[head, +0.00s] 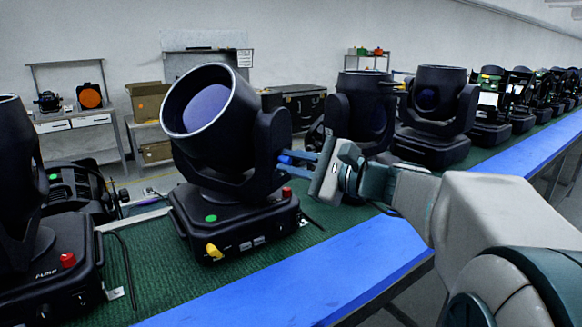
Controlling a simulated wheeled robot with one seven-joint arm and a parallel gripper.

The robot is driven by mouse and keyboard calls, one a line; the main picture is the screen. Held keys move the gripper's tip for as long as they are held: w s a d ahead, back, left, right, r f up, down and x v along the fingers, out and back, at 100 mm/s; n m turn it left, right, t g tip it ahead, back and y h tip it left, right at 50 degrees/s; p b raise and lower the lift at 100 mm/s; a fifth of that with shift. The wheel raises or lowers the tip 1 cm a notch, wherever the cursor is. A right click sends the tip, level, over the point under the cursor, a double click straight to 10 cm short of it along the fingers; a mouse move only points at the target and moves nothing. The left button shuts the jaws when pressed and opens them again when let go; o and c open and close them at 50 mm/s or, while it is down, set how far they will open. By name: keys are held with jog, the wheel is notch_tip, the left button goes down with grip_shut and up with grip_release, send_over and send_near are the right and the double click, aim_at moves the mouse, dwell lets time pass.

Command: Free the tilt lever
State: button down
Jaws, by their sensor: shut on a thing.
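A black moving-head light (218,130) stands on the green bench top in the middle of the head view. Its wide lens barrel is tilted up toward the left. My gripper (285,157) reaches in from the right to the side of the light's yoke. The jaws are shut on a small blue part at the yoke, which I take to be the tilt lever (298,155). The fingers partly hide it, so its exact position cannot be told. The base carries a yellow knob (214,251), a red knob (286,192) and a green dot.
Another black light (20,200) stands close at the left, with a red knob on its base. Several more lights (435,110) line the bench to the right. A blue strip (300,285) runs along the bench's front edge. Loose cables lie on the green surface (160,265).

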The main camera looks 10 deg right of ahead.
jog(key=c, duration=1.4)
grip_release()
jog(key=v, duration=1.4)
jog(key=shift+a, duration=0.1)
